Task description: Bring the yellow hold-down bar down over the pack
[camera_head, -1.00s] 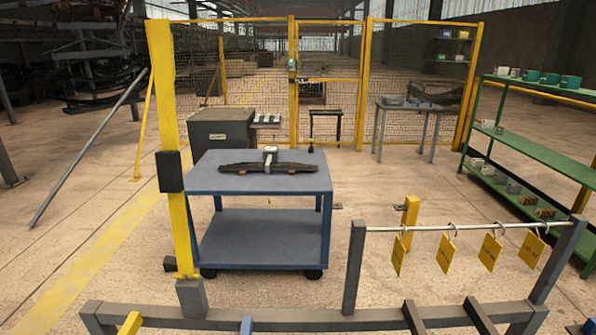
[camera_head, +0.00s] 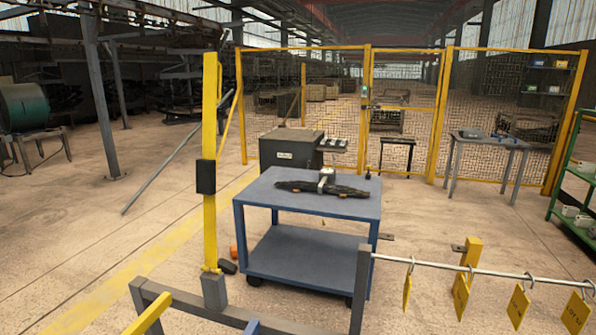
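A tall yellow bar (camera_head: 209,130) stands nearly upright at the left of centre, its foot at a grey bracket (camera_head: 214,291) on the grey rack frame. A black block (camera_head: 206,177) sits partway up it. I take it for the hold-down bar. A dark, long, flat pack (camera_head: 345,191), like a leaf spring, lies on the blue cart (camera_head: 258,190) behind the bar, with a small light-grey fitting (camera_head: 326,176) at its middle. Whether this is the task's pack I cannot tell; the rack's lower part is cut off. My gripper is not in view.
A rail (camera_head: 450,268) with several hanging yellow tags is at the lower right. A shorter yellow piece (camera_head: 148,314) rises at the bottom left. A dark grey box (camera_head: 290,150), a grey table (camera_head: 488,142) and yellow mesh fencing stand behind. The floor left of the bar is mostly clear.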

